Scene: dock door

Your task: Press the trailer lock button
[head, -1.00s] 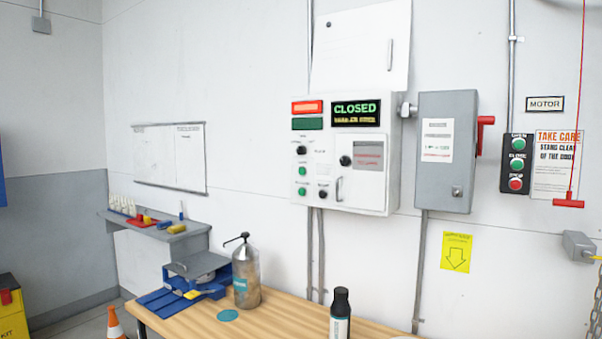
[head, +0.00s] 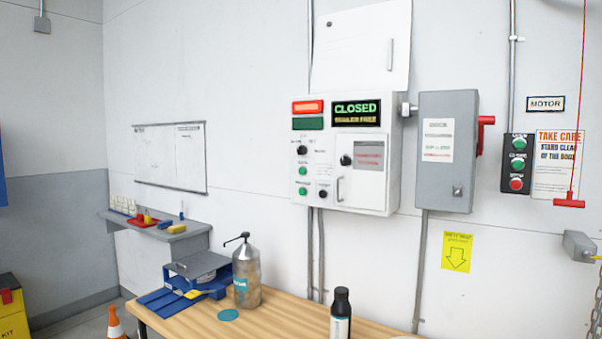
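The white control panel (head: 347,153) is on the wall at the centre of the head view. Its display (head: 356,113) reads CLOSED, with a smaller line that looks like TRAILER FREE. A red lamp (head: 307,107) is lit above a dark green one (head: 307,124). On the left are a black selector (head: 302,150), a green button (head: 302,171) and a lower green button (head: 302,190). A black knob (head: 323,194) is beside them. The button labels are too small to read. Neither of my grippers is in view.
A grey switch box (head: 447,150) and a push-button station (head: 517,163) are right of the panel. The air before the panel is clear.

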